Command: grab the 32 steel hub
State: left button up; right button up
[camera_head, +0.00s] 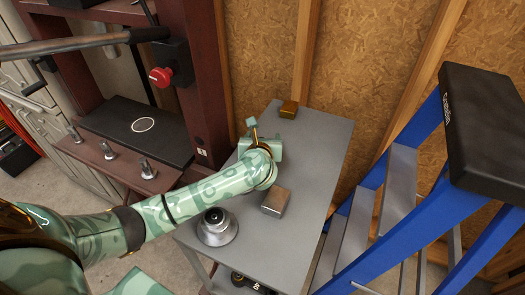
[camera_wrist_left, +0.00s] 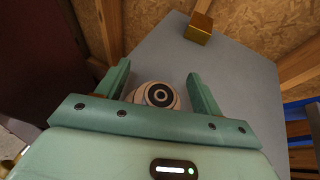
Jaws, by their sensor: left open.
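My left gripper (camera_head: 262,136) is over the far part of the grey table, pointing away from me. In the left wrist view its two fingers (camera_wrist_left: 160,82) are apart, with a round pale metal piece (camera_wrist_left: 160,95) with a dark bore between them. I cannot tell whether they touch it. In the head view this piece is hidden by my gripper. A flared steel hub (camera_head: 216,229) stands on the near left part of the table, behind my wrist. No number is legible on either, so I cannot tell which is the 32 hub. My right gripper is not in view.
The grey table (camera_head: 318,150) also bears a brass block (camera_head: 289,109), seen in the wrist view too (camera_wrist_left: 198,28), and a grey metal block (camera_head: 275,202). A dark red press frame (camera_head: 197,80) stands left, a blue stepladder (camera_head: 410,140) right, a wooden wall behind.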

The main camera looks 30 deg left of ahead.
pick_arm(q)
jog(key=shift+s, duration=0.1)
jog(key=c, duration=1.3)
jog(key=shift+r, duration=0.1)
grip_shut()
jog(key=shift+r, duration=0.1)
